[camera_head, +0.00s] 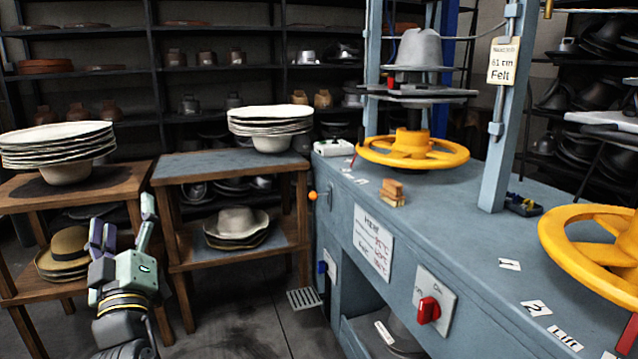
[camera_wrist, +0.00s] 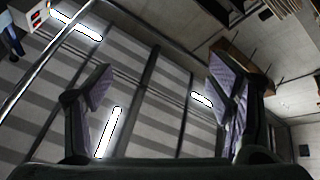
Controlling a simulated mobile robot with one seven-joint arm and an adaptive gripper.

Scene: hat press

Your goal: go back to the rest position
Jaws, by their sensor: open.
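My gripper (camera_head: 124,228) is at the lower left of the head view, pointing up, in front of the wooden tables. Its two fingers stand apart with nothing between them. In the wrist view my gripper (camera_wrist: 157,95) shows both fingers spread, with only the ceiling and its bright lamps behind them. It touches none of the things around it.
The blue-grey press bench (camera_head: 440,230) fills the right, with yellow handwheels (camera_head: 413,150), a grey hat form (camera_head: 419,48) and a red switch (camera_head: 428,310). Wooden tables hold stacked pale hats (camera_head: 271,122) and more hats (camera_head: 60,140). Floor (camera_head: 245,325) is clear between gripper and bench.

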